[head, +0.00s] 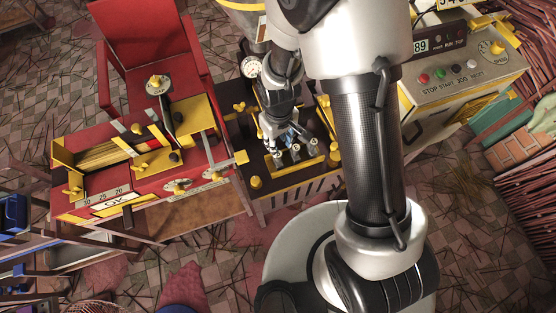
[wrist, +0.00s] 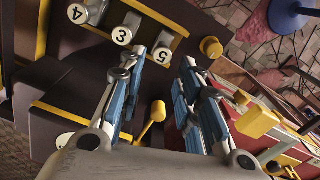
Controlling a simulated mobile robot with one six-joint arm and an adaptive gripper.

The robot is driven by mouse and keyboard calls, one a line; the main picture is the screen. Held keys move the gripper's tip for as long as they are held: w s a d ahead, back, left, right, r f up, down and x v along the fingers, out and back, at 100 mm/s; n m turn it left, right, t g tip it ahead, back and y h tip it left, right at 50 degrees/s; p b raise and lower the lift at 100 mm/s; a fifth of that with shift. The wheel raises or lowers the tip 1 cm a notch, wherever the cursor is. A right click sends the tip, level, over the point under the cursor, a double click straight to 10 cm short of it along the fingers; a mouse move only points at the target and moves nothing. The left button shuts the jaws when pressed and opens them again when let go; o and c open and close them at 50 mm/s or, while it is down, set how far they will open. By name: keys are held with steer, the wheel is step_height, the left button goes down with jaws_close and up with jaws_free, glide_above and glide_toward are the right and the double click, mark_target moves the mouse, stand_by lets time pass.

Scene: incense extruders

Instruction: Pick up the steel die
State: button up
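Several steel dies stand in a yellow-edged rack (wrist: 194,35) on a dark machine top; the nearest in the wrist view are a die by label 5 (wrist: 166,38), one by label 3 (wrist: 132,19) and one by label 4 (wrist: 97,5). I cannot tell which of them the task names. In the head view small grey dies (head: 295,153) show just in front of my gripper (head: 280,131). In the wrist view my gripper (wrist: 161,66) is open, its fingers apart with nothing seen between them. The left fingertip lies close by labels 3 and 5.
Yellow knobs stand near the rack, one at its corner (wrist: 211,47) and a lever with a yellow head (wrist: 158,110) below the fingers. A red machine (head: 150,50) stands to the left, a control panel (head: 455,75) to the right. Sticks litter the tiled floor.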

mark_target(278, 160)
step_height(278, 160, down, 8)
steer(key=b, duration=0.2)
steer(key=shift+s+a+f+b, duration=0.15)
steer(key=shift+f+b, duration=0.1)
steer(key=shift+b, duration=0.15)
steer(key=shift+r, duration=0.1)
steer(key=shift+c, duration=0.3)
jaws_close()
stand_by(0.3)
